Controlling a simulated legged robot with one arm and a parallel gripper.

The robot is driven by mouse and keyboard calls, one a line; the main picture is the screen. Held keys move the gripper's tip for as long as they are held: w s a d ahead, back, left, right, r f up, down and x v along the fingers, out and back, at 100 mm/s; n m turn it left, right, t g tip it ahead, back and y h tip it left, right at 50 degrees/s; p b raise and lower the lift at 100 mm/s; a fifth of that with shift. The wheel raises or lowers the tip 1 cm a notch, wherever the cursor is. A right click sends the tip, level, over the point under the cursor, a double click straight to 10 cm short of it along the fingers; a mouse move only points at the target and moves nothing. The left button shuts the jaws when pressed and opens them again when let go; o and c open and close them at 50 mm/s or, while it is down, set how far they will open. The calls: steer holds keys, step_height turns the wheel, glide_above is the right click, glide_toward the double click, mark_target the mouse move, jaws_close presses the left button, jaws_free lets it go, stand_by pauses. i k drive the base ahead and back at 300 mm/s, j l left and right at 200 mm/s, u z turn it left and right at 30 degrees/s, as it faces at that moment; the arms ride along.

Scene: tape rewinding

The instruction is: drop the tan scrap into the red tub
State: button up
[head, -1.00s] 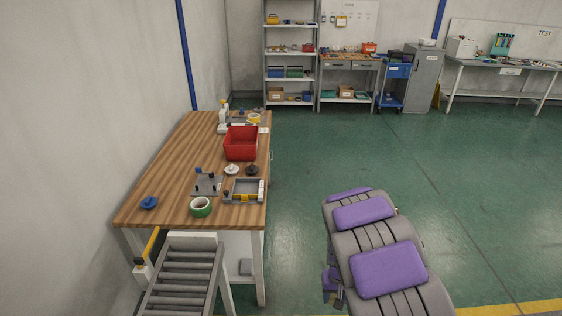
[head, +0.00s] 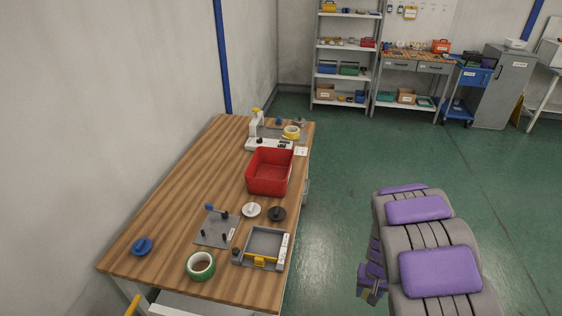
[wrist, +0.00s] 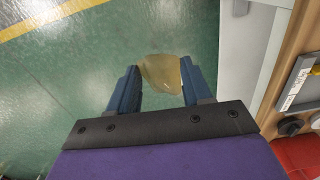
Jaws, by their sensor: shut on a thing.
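The tan scrap (wrist: 161,73) is a crumpled, semi-translucent piece between the two blue fingers of my gripper (wrist: 160,85) in the wrist view. My gripper is shut on it and holds it over the green floor, beside the table. In the head view the gripper (head: 371,292) shows only in part at the lower right, and the scrap cannot be made out there. The red tub (head: 269,178) stands on the wooden table near its right edge. Its corner also shows in the wrist view (wrist: 296,157) at the lower right. The gripper is apart from the tub.
The wooden table (head: 180,190) also holds a green tape roll (head: 200,265), a grey tray (head: 263,246), a grey plate (head: 215,228), white and black discs (head: 277,213), a blue knob (head: 142,246) and a white device (head: 262,143). Open floor lies right of the table.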

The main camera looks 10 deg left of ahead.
mark_target(271, 172)
steer(key=i, duration=1.55)
steer(key=i+l+u, duration=0.1)
steer(key=i+u, duration=0.15)
steer(key=i, duration=0.4)
